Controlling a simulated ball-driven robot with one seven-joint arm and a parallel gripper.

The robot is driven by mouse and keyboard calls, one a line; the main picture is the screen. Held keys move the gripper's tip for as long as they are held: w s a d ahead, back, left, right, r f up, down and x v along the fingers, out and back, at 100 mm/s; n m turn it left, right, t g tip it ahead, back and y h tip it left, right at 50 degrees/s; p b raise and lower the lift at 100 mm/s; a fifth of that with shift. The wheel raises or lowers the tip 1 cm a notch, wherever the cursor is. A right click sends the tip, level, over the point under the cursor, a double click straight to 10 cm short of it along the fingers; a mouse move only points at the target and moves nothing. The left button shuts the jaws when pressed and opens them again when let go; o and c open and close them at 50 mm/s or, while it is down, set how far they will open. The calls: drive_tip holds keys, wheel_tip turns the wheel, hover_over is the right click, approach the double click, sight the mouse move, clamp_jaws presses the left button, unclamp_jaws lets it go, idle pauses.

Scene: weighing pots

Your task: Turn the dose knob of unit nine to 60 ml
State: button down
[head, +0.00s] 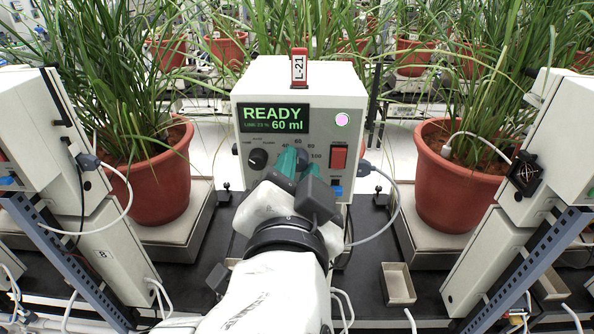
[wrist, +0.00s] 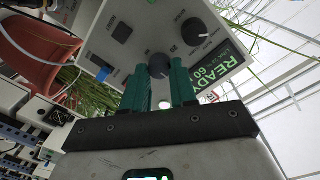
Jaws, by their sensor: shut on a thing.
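A cream control unit (head: 292,75) stands straight ahead with a red tag reading L-21 on top. I see no number nine on it. Its green display (head: 273,119) reads READY and 60 ml. In the wrist view the dark round dose knob (wrist: 158,66) sits between the green fingertips. My gripper (head: 289,162) is shut on this knob, and its green fingers also show in the wrist view (wrist: 160,84).
A smaller black knob (head: 258,158) is left of the dose knob, a red switch (head: 338,157) right. A pale pink lamp (head: 342,119) is lit. A grey cable (head: 393,205) loops at the right. Potted plants (head: 160,190) (head: 455,190) and neighbouring units flank both sides.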

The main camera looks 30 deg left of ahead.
drive_tip(key=c, duration=0.9)
unclamp_jaws()
drive_tip(key=v, duration=1)
drive_tip(key=shift+s+d+b, duration=0.2)
drive_tip(key=shift+s+b, duration=0.15)
drive_tip(key=shift+b, duration=0.1)
